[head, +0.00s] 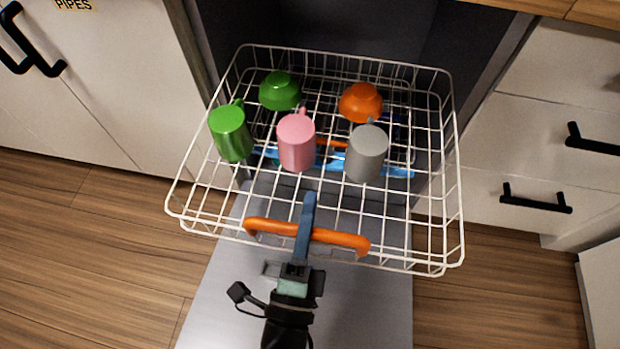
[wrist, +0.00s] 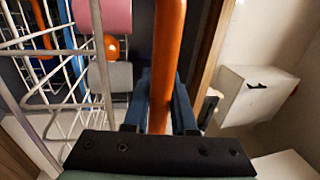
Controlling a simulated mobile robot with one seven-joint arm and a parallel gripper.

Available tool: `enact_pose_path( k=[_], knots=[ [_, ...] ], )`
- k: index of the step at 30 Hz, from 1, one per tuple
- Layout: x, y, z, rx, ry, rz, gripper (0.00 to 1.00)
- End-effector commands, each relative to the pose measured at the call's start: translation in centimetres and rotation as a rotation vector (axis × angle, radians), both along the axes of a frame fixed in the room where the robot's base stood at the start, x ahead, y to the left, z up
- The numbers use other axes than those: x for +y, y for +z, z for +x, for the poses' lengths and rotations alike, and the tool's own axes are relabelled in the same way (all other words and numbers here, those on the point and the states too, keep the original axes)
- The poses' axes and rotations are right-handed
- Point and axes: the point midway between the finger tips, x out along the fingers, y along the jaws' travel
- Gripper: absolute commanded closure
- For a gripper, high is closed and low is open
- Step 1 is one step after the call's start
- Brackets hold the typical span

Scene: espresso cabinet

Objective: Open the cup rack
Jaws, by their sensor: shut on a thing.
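The cup rack (head: 191,193) is a white wire basket, slid out of the dark cabinet opening over the lowered door. It holds a green mug (head: 231,134), a pink mug (head: 296,143), a grey mug (head: 366,153), a green bowl (head: 280,91) and an orange bowl (head: 361,102). An orange handle (head: 345,239) sits on the rack's front edge. My gripper (head: 307,215) is shut on this handle, near its middle. In the wrist view the blue fingers (wrist: 159,103) stand on both sides of the orange bar (wrist: 168,50).
The lowered grey door (head: 225,285) lies under the rack's front. White drawers (head: 540,150) with black handles stand at the right. A white cabinet (head: 90,90) with black handles stands at the left. Wooden floor (head: 90,260) is clear on the left.

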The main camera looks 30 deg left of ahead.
Motion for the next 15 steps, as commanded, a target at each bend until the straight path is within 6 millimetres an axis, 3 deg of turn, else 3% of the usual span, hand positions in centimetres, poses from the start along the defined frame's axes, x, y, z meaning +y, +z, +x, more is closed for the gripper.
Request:
enact_pose_path(
  k=[11, 12, 15],
  knots=[
    [-0.04, 0.00, -0.07, 0.000, -0.001, 0.001, 1.00],
    [-0.04, -0.01, -0.07, 0.000, -0.001, 0.001, 0.70],
    [-0.04, 0.01, -0.06, 0.000, -0.001, 0.001, 0.52]
  ],
)
